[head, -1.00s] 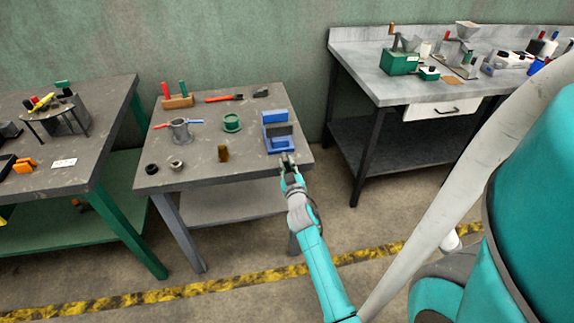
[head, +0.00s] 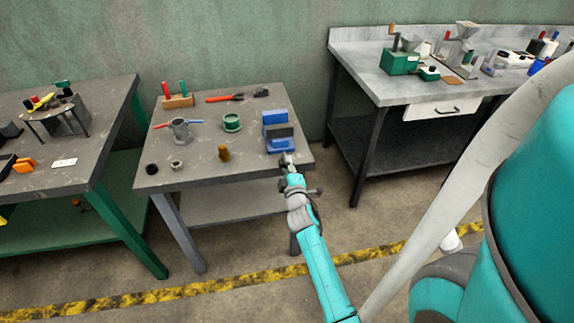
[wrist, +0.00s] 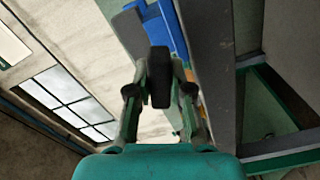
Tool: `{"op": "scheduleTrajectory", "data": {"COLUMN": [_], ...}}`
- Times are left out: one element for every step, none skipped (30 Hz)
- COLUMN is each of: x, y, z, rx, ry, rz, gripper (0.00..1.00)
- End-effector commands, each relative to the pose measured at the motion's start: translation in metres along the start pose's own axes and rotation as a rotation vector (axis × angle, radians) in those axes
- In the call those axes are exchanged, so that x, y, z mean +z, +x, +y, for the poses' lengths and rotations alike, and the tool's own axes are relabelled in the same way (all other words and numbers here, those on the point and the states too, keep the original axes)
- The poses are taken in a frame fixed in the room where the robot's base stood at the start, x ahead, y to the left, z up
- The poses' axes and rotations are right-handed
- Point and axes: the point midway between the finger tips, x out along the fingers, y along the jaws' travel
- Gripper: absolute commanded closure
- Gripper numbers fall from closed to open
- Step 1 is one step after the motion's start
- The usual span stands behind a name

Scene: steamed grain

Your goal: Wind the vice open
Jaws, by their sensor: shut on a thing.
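The blue vice (head: 276,118) with a grey jaw block stands at the right front of the middle table. It also shows at the top of the wrist view (wrist: 172,28). My gripper (head: 287,160) is at the vice's near end, by the table's front edge. In the wrist view my gripper (wrist: 159,88) is shut on a dark, rounded vice handle (wrist: 159,66), which sits between the two fingers. The gripper hides much of the screw behind the handle. How wide the vice jaws stand apart is hard to tell.
The middle table (head: 200,160) also holds a grey cup (head: 180,131), a green ring-shaped part (head: 232,122), a brass piece (head: 224,153) and a red-handled tool (head: 225,98). Floor is clear in front. A grey bench (head: 375,75) stands to the right.

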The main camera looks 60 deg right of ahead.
Motion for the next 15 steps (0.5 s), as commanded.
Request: {"op": "scheduleTrajectory", "data": {"x": [0.0008,0.0008,0.0008,0.0008,0.0008,0.0008,0.0008,0.0008,0.0009,0.0009,0.0009,0.0009,0.0009,0.0009,0.0009], "y": [-0.0007,-0.0007,-0.0007,-0.0007,-0.0007,-0.0007,-0.0007,-0.0008,-0.0008,-0.0008,-0.0008,-0.0008,-0.0008,-0.0008,-0.0008], "z": [-0.0021,-0.0021,-0.0022,-0.0022,-0.0022,-0.0023,-0.0023,-0.0023,-0.0023,-0.0023,-0.0024,-0.0024,-0.0024,-0.0024,-0.0024], "rx": [-0.004,-0.004,-0.004,-0.004,-0.004,-0.004,-0.004,-0.004,-0.004,-0.004,-0.004,-0.004,-0.004,-0.004,-0.004], "ry": [-0.038,-0.062,-0.094,-0.117,-0.139,-0.166,-0.185,-0.204,-0.226,-0.243,-0.257,-0.275,-0.287,-0.299,-0.311], "rz": [-0.002,-0.002,-0.002,-0.001,-0.001,-0.001,-0.001,-0.001,-0.001,-0.001,-0.001,-0.001,-0.001,-0.001,-0.001], "gripper": [1.00,1.00,1.00,1.00,1.00,1.00,1.00,1.00,1.00,1.00,1.00,1.00,1.00,1.00,1.00]}}
